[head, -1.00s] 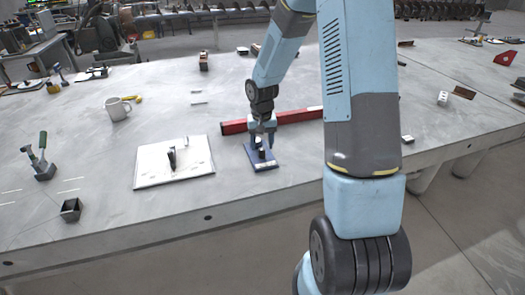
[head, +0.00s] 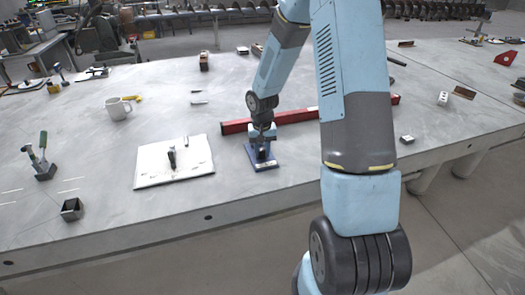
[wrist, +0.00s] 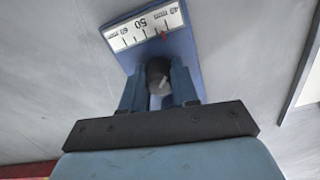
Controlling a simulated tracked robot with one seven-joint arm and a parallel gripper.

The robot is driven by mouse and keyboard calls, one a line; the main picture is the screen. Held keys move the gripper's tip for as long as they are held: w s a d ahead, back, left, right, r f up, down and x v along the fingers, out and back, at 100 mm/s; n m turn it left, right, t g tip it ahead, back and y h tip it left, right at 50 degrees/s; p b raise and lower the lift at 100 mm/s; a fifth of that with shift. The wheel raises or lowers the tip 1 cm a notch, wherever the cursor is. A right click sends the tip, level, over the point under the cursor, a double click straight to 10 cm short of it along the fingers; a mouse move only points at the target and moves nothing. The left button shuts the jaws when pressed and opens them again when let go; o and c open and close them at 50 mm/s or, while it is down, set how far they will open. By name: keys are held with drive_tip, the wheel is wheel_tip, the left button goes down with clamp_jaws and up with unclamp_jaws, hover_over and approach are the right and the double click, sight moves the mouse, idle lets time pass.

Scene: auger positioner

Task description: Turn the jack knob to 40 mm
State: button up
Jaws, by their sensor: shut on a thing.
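The jack is a blue plate (head: 263,163) on the table in the head view, below my gripper (head: 262,142). In the wrist view the blue plate (wrist: 188,50) carries a white scale (wrist: 146,24), seen upside down, with marks reading 60, 50 and 40. A small red pointer (wrist: 164,35) sits at the scale's edge, between the 50 and 40 marks. The dark round jack knob (wrist: 158,72) has a pale line on its face. My gripper (wrist: 158,88) is shut on the knob, one blue finger on each side. Its exact reading is too small to tell.
The table's front edge is close.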

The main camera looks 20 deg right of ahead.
clamp_jaws()
drive_tip(key=shift+n, duration=0.3)
drive_tip(key=n, duration=0.3)
drive_tip(key=shift+n, duration=2.1)
drive_tip(key=o, duration=0.6)
unclamp_jaws()
